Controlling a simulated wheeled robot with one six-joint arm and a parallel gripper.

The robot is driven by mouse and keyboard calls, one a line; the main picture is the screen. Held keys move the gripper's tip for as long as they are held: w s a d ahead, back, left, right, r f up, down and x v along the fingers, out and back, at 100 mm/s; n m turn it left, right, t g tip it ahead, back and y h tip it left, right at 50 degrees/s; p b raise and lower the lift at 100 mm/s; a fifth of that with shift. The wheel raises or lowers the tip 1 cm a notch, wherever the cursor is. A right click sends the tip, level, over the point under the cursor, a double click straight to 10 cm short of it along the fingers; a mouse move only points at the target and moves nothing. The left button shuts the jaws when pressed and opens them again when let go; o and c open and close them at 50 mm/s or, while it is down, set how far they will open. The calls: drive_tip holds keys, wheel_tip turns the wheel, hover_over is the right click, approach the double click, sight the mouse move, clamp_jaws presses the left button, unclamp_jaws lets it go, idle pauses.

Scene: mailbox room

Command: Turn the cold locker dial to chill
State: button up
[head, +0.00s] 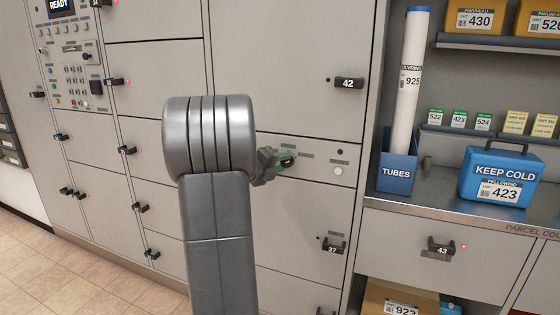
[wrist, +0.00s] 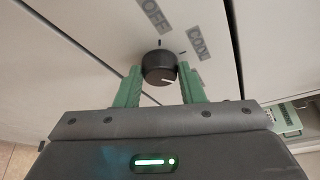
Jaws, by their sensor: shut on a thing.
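The cold locker dial (wrist: 159,66) is a round black knob with a white pointer mark on its lower right side. It sits on a pale locker panel between the green fingers of my gripper (wrist: 160,72), which are shut on its sides. The labels OFF (wrist: 153,13) and COOL (wrist: 197,44) show above and to the right of the dial. A chill label is not readable; the fingers and gripper body cover the area below. In the head view my gripper (head: 287,160) is at the panel below locker 42, and the dial is barely visible there.
Locker handles 42 (head: 348,83) and 37 (head: 333,246) stick out above and below the dial panel. A round white button (head: 338,171) is right of my gripper. At the right, a blue KEEP COLD box (head: 500,176) and a TUBES bin (head: 396,173) stand on a counter.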

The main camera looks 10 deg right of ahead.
drive_tip(key=shift+m, duration=0.5)
drive_tip(key=o, duration=1)
drive_tip(key=shift+d, duration=0.1)
drive_tip(key=p+v, duration=0.2)
drive_tip(key=v, duration=1.2)
drive_tip(key=shift+s+d+r, duration=0.1)
drive_tip(key=shift+d+r, duration=0.05)
drive_tip(key=shift+r, duration=0.05)
